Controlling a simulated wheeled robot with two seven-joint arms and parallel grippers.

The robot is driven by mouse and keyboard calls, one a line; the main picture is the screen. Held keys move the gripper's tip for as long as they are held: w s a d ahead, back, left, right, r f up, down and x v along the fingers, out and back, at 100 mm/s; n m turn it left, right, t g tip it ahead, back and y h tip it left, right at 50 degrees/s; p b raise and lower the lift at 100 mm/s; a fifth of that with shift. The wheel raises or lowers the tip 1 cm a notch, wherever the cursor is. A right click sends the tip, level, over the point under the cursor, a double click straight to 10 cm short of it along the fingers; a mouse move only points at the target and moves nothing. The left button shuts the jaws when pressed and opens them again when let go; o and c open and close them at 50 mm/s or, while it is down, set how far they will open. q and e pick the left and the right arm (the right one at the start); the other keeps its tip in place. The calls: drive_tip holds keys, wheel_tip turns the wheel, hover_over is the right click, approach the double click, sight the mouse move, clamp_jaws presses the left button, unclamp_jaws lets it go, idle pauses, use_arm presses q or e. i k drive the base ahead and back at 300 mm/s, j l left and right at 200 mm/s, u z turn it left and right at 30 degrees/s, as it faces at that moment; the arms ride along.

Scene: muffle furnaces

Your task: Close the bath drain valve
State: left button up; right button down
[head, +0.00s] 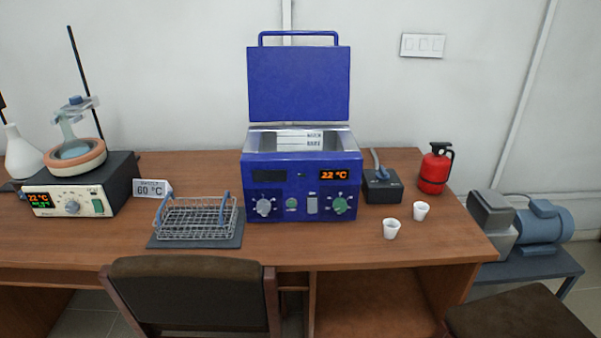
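The blue water bath (298,182) stands on the wooden desk in the middle of the head view, with its lid (299,84) raised upright. Its front panel has a grey knob (264,207) at the left, a small green button or knob (291,203), a pale grey switch (312,205) and a larger green knob (340,205) at the right. An orange display (334,175) reads about 22 °C. I cannot tell which part is the drain valve or how it is set. Neither of my grippers is in view.
A wire rack (196,219) sits on a dark mat left of the bath. A heating mantle (70,197) with glassware stands further left. A black device (382,188), two white cups (391,229) (421,211) and a red extinguisher (435,168) stand right. A chair (192,295) is in front.

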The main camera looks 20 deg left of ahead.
sight(382, 175)
drive_tip(key=i+l+u, duration=1.05)
drive_tip(key=l, duration=0.25)
drive_tip(key=k+j, duration=0.05)
